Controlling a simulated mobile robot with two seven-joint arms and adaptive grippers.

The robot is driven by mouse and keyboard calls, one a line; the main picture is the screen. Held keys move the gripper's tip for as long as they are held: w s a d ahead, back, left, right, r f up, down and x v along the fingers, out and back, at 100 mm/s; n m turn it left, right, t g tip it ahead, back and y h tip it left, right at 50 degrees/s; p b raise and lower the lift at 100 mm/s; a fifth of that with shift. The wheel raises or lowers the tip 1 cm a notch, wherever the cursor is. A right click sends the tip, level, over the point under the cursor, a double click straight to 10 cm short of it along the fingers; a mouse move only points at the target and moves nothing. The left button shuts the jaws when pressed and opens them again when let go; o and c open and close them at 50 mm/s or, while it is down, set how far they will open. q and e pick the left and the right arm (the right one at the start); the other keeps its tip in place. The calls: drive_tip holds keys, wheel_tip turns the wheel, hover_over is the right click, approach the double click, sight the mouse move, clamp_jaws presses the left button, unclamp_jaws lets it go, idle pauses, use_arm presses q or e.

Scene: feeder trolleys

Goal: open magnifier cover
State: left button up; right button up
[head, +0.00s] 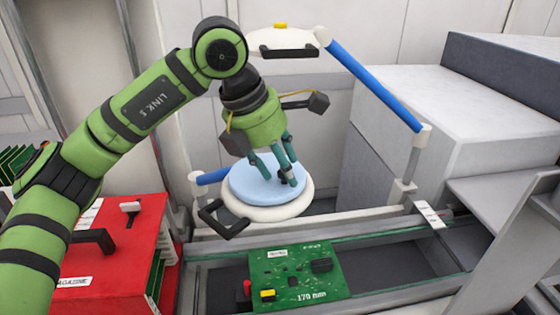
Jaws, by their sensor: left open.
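A round magnifier head with a white rim (301,199) hangs over the conveyor at the centre of the head view. A pale blue disc (245,183) covers its top; I cannot tell whether the disc is a cover or the lens. A black handle (226,228) sticks out at its front left. My left gripper (289,181) points down over the disc with its fingers open. The fingertips are at or just above the disc; contact is unclear. My right gripper is out of view.
A second white head (282,40) with a black handle hangs behind on a blue arm (372,84) from a right-hand post. A green circuit board (300,282) lies on the conveyor below. A red magazine (115,265) stands left, and grey cabinets (425,105) stand right.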

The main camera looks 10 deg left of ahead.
use_arm(q)
drive_tip(key=c, duration=0.9)
clamp_jaws()
drive_tip(key=shift+r, duration=0.1)
